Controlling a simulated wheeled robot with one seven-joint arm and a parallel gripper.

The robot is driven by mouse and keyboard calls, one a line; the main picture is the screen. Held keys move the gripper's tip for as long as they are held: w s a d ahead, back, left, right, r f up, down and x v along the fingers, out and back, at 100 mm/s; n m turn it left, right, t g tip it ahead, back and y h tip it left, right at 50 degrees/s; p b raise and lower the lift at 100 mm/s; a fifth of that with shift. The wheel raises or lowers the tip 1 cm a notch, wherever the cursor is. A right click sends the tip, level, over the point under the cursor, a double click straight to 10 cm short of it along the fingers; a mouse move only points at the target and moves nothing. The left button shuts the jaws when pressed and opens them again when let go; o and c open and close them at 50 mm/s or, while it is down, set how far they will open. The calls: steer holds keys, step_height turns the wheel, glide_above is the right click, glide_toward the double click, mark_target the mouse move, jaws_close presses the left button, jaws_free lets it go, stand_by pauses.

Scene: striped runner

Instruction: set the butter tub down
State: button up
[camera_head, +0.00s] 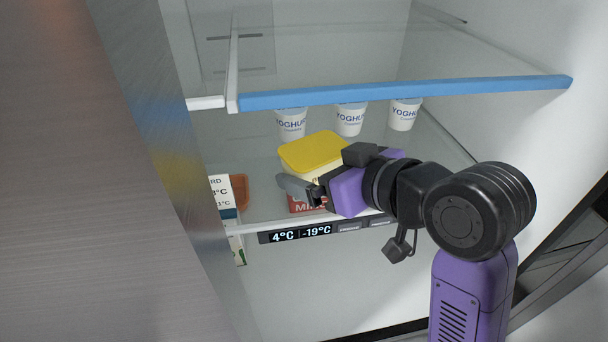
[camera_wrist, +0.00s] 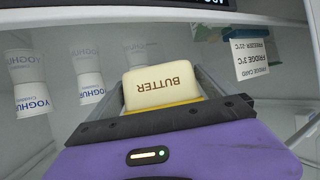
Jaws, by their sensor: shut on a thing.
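The butter tub (camera_head: 312,152) is cream with a yellow lid, inside the open fridge in the head view. In the wrist view the tub (camera_wrist: 162,86), marked BUTTER upside down, sits between the two fingers of my gripper (camera_wrist: 165,92). My gripper (camera_head: 302,180) is shut on the tub from the front in the head view. One finger shows there and my wrist hides part of the tub. The tub's underside is hidden, so I cannot tell whether it touches the glass shelf (camera_head: 262,155).
Several yoghurt pots (camera_head: 350,120) stand behind the tub. A red pack (camera_head: 303,203) shows below my gripper, partly hidden. An orange container (camera_head: 240,190) and a fridge card (camera_head: 221,192) are at the left. A blue-edged shelf (camera_head: 400,91) spans above.

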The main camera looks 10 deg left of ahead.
mark_target(304, 154)
steer(key=w+a, duration=0.2)
steer(key=w, duration=0.1)
steer(key=shift+a+b, duration=0.4)
step_height(304, 154, down, 3)
steer(key=b, duration=0.3)
steer(key=shift+f+b, duration=0.2)
steer(key=shift+b, duration=0.1)
steer(key=shift+f, duration=0.2)
steer(key=o, duration=1.3)
steer(key=shift+r, duration=0.1)
steer(key=shift+s+d+r, duration=0.1)
steer(key=shift+d+r, duration=0.05)
steer(key=v, duration=1.1)
steer(key=shift+s+d+b, duration=0.25)
steer(key=shift+b, duration=0.05)
